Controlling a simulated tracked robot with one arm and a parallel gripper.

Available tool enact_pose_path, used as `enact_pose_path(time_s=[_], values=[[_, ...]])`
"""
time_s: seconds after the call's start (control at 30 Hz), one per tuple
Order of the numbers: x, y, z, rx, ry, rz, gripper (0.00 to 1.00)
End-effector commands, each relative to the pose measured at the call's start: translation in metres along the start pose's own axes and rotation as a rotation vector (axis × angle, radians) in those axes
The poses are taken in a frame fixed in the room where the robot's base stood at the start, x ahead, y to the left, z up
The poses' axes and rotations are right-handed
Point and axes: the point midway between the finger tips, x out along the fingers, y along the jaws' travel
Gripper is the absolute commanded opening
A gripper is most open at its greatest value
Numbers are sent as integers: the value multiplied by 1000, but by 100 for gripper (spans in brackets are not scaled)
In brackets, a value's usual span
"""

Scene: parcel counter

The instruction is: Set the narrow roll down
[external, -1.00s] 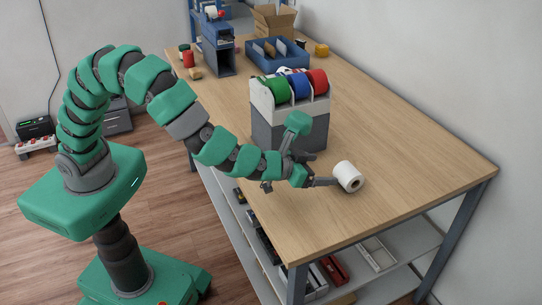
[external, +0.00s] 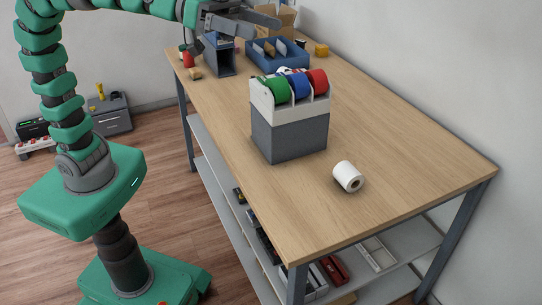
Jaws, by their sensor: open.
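The narrow roll (external: 346,175), white with a hole in its end, lies on its side on the wooden table (external: 400,185), right of the grey tape dispenser. Nothing touches it but the table. My gripper (external: 272,18) is open and empty, raised high near the top of the external view, well away from the roll. Its fingers point to the right.
The dispenser (external: 290,137) holds green, blue and red rolls. Behind it stand a blue tray (external: 277,63), an open cardboard box (external: 287,22) and a blue upright device (external: 219,58). The table is clear around the roll and toward the front.

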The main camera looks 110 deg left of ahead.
Motion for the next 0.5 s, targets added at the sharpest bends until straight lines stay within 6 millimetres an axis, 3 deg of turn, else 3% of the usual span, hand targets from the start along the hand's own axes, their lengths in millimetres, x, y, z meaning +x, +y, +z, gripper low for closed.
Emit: enact_pose_path(time_s=[0.03, 0.23, 0.4, 0.5], values=[[-26, 5, -16, 25, 3, 8, 87], [-112, 6, -48, 106, -24, -17, 87], [-158, -2, -59, 140, -39, -62, 87], [-169, -6, -61, 148, -46, -77, 87]])
